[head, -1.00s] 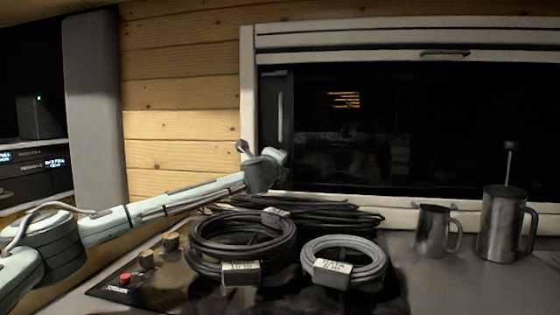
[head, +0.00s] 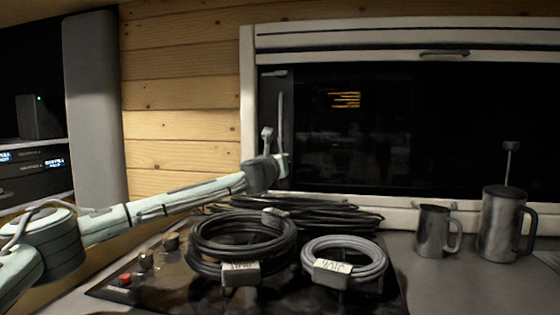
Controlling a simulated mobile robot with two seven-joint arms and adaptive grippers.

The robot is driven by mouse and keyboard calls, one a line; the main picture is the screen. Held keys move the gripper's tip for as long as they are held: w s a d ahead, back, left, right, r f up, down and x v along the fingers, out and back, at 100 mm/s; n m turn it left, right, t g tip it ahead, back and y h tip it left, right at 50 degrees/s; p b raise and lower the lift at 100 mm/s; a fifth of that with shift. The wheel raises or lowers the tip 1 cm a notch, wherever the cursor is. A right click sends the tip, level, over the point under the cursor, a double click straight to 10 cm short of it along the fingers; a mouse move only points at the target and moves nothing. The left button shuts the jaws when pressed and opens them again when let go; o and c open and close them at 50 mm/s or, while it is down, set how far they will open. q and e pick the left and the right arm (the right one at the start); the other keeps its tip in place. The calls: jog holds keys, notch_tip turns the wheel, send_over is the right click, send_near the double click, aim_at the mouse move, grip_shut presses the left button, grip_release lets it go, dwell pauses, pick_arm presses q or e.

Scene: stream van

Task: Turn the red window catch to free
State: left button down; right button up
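The window (head: 249,120) has a pale frame around dark glass. A slim, pale upright bar (head: 281,105) is on the dark strip at its left side. No red catch can be made out on the window. My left arm reaches in from the left, and its gripper (head: 283,165) is at the window's lower left corner, at the bar's lower end. The gripper is small and seen from behind, so its fingers and any contact are unclear. A grey knobbed piece (head: 267,138) stands up at my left wrist. My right gripper is out of view.
Below the window, a dark coiled cable (head: 205,262) and a grey coiled cable (head: 376,262) lie on a dark panel. The panel has a red knob (head: 125,279). A metal mug (head: 431,232) and a metal jug (head: 500,225) stand right on the counter. The counter's right front is clear.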

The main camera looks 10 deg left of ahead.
pick_arm(q)
jog(key=shift+f+m, duration=0.1)
jog(key=shift+m, duration=1)
jog(key=c, duration=1.6)
grip_release()
jog(key=s, duration=1.2)
